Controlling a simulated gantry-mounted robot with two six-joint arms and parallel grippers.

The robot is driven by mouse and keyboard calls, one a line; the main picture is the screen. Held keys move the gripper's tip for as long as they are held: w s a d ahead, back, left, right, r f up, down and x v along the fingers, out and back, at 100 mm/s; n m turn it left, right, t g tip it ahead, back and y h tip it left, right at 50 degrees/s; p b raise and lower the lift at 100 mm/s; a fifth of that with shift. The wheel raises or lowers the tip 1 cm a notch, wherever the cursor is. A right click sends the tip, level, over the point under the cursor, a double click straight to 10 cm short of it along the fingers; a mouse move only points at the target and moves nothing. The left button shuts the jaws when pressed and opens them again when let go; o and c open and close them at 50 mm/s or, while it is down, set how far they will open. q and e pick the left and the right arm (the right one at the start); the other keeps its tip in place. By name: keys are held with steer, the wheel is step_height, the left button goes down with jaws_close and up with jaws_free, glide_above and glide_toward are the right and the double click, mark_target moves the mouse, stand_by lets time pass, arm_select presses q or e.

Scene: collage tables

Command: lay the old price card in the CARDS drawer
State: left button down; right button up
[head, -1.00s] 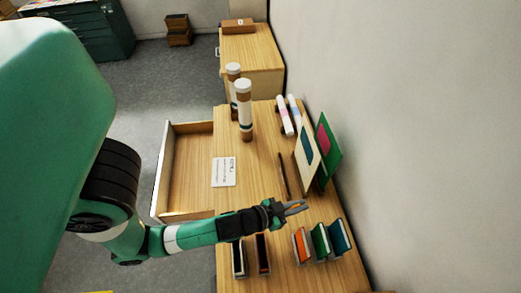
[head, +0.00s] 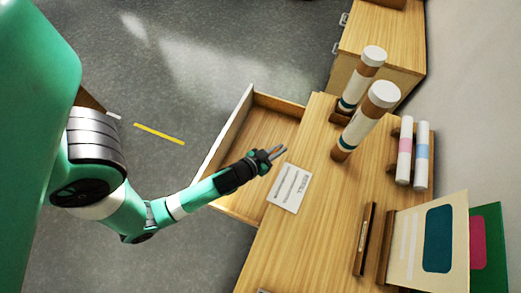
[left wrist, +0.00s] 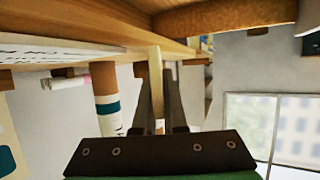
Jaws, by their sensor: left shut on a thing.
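My left gripper (head: 275,153) is over the right side of the open drawer (head: 272,124), near the table's edge in the head view. It is shut on a thin, pale strip, which I take to be the old price card (left wrist: 156,84), seen edge-on between the fingers in the left wrist view. Its face and print do not show. The drawer is pulled out to the left of the wooden table; the part of its floor that I see looks bare. No drawer label is readable. My right gripper is not in view.
A white printed card (head: 290,188) lies on the table (head: 325,215) beside the drawer. Two tall capped tubes (head: 365,120) stand behind it.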

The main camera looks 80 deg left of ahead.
arm_select(q)
step_height(320, 180, down, 3)
steer(key=a+b, duration=0.1)
steer(key=b, duration=0.5)
glide_above(273, 168)
step_height(273, 168, down, 7)
steer(key=shift+g+y, duration=0.3)
steer(key=shift+y, duration=0.1)
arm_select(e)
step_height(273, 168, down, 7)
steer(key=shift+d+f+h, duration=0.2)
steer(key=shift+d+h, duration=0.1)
arm_select(q)
step_height(273, 168, down, 4)
steer(key=shift+d+r+b, duration=0.1)
steer(key=shift+r+b, duration=0.05)
steer(key=shift+b, duration=0.95)
steer(key=shift+r+n, duration=0.15)
steer(key=shift+n, duration=0.15)
steer(key=shift+f+b, duration=0.6)
steer(key=shift+f, duration=0.05)
steer(key=c, duration=1)
jaws_free()
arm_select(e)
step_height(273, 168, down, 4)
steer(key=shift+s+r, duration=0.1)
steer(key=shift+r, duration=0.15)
